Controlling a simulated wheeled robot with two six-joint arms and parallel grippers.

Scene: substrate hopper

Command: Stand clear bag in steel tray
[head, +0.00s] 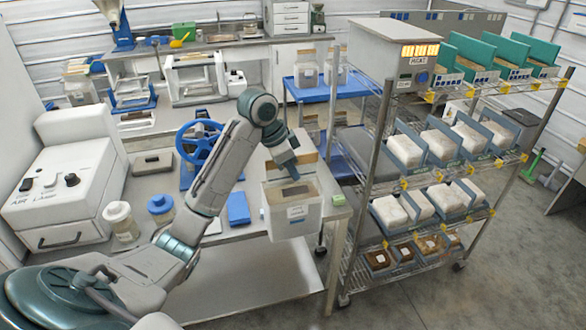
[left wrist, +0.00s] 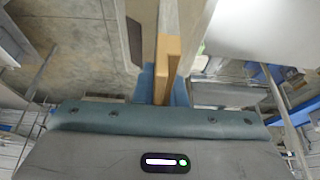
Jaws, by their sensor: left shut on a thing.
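My left gripper (head: 287,168) points down at the right end of the bench, shut on the tan top strip of a pale, box-shaped, labelled bag (head: 292,222), which I take for the clear bag. It hangs upright at the bench's front right edge; I cannot tell whether it touches anything below. In the left wrist view the tan strip (left wrist: 167,68) stands between the blue fingers (left wrist: 165,88). A flat grey tray-like surface (head: 362,148) shows on the rack's left part; I cannot tell whether it is the steel tray. My right gripper is not in view.
A wire rack (head: 372,230) with several white bags (head: 441,142) in blue-grey holders stands close on the right. On the bench are a blue handwheel (head: 199,140), a blue block (head: 238,208), jars (head: 121,220) and a white machine (head: 65,190). Bare bench shows at its front middle.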

